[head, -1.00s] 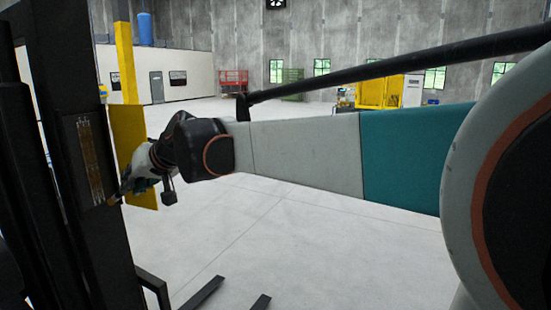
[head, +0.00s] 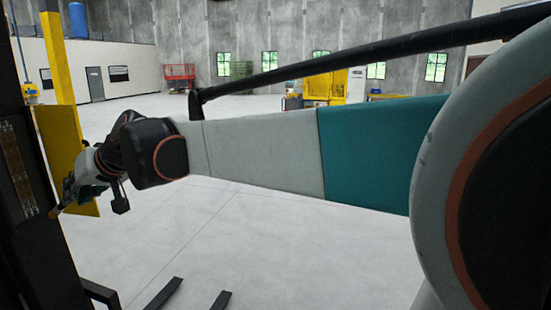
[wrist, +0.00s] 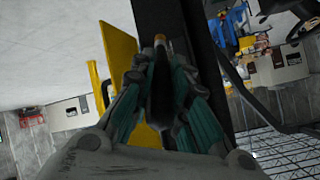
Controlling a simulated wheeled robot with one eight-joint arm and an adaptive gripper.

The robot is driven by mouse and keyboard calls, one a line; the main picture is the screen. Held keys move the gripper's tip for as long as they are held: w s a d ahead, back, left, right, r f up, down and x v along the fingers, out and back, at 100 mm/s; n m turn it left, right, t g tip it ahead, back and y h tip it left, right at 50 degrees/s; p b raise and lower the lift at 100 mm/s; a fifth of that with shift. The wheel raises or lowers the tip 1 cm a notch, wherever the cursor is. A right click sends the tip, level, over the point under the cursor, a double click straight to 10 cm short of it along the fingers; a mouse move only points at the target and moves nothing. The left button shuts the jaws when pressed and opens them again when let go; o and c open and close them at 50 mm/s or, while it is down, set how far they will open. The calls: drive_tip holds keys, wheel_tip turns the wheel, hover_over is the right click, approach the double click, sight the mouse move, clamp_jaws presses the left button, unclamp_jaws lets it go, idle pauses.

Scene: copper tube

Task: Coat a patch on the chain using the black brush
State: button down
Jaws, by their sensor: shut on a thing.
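The chain (head: 18,165) shows as upright bronze strips in the dark forklift mast at the left edge of the head view. My gripper (head: 70,190) is just right of the mast, with the arm stretched left to it. It is shut on the black brush; the brush's tan tip (head: 54,212) points down and left at the mast's right edge. In the wrist view my gripper (wrist: 160,75) holds the dark brush (wrist: 160,85) between its fingers, tip toward a dark upright. I cannot tell whether the tip touches anything. The chain is not clear in the wrist view.
A yellow panel (head: 62,150) stands right behind the gripper, close to it. The dark mast (head: 45,265) fills the lower left. Forks (head: 165,293) stick out low at the front. The grey floor (head: 260,240) to the right is open.

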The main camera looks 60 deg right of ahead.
idle(0.3)
drive_tip(key=p, duration=0.1)
drive_tip(key=w+p, duration=0.1)
drive_tip(key=shift+a+r+p, duration=0.2)
drive_tip(key=shift+p, duration=0.1)
drive_tip(key=shift+w+a+f, duration=0.1)
drive_tip(key=shift+w+f, duration=0.15)
drive_tip(key=shift+w, duration=0.05)
drive_tip(key=shift+w+a+b, duration=0.1)
drive_tip(key=shift+w+a, duration=0.2)
drive_tip(key=shift+w, duration=0.6)
drive_tip(key=shift+w+a+b, duration=0.1)
drive_tip(key=shift+w+a, duration=0.2)
drive_tip(key=shift+w, duration=0.6)
drive_tip(key=shift+w+a+b, duration=0.1)
drive_tip(key=shift+w+a, duration=0.2)
drive_tip(key=shift+w, duration=0.6)
drive_tip(key=shift+w+a, duration=0.25)
drive_tip(key=shift+w, duration=0.5)
drive_tip(key=shift+r, duration=0.2)
